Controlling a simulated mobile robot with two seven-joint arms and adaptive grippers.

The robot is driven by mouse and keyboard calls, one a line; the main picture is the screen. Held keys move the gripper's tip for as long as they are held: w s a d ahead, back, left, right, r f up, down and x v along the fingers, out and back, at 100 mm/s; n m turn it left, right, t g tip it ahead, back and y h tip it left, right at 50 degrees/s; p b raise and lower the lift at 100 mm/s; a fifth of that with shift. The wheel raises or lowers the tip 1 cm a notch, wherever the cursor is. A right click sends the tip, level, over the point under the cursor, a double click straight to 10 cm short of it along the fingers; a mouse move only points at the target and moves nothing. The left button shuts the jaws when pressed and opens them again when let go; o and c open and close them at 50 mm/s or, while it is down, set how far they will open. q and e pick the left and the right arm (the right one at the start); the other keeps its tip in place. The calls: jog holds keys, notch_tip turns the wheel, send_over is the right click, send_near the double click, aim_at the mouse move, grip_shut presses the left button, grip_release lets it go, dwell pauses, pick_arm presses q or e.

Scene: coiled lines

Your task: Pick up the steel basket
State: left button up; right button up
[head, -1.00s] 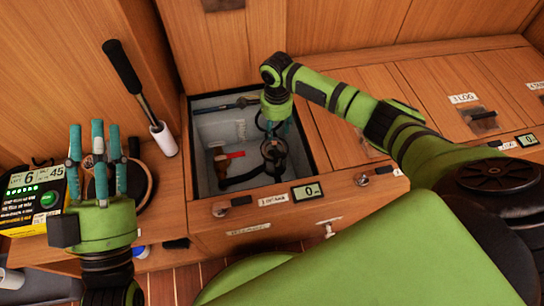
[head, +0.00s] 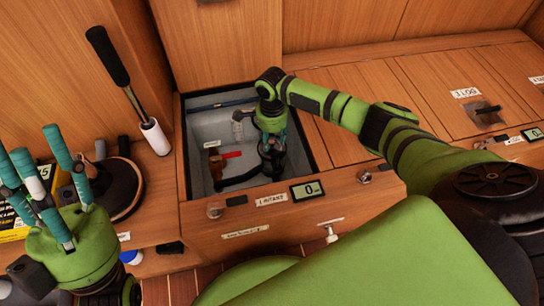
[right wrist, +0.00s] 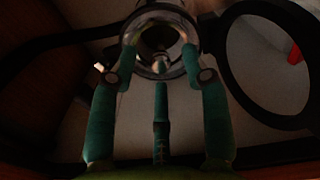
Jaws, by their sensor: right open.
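The steel basket (right wrist: 150,22) shows in the right wrist view as a shiny, round, hollow steel body at top centre, inside dark surroundings. My right gripper (right wrist: 160,75) is open, with its teal fingers spread around the basket's near side; I cannot tell whether they touch it. In the head view my right gripper (head: 272,143) reaches down into the open bay (head: 210,130) and largely hides the basket.
A black ring (right wrist: 228,75) lies close right of the right gripper in the wrist view. A red-handled valve (head: 228,155) and dark hose are in the bay, whose walls enclose the gripper. A black-handled tool (head: 112,60) stands left of it.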

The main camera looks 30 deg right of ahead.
jog(key=shift+f+p, duration=0.25)
jog(key=shift+p, duration=0.2)
dwell(0.6)
grip_shut()
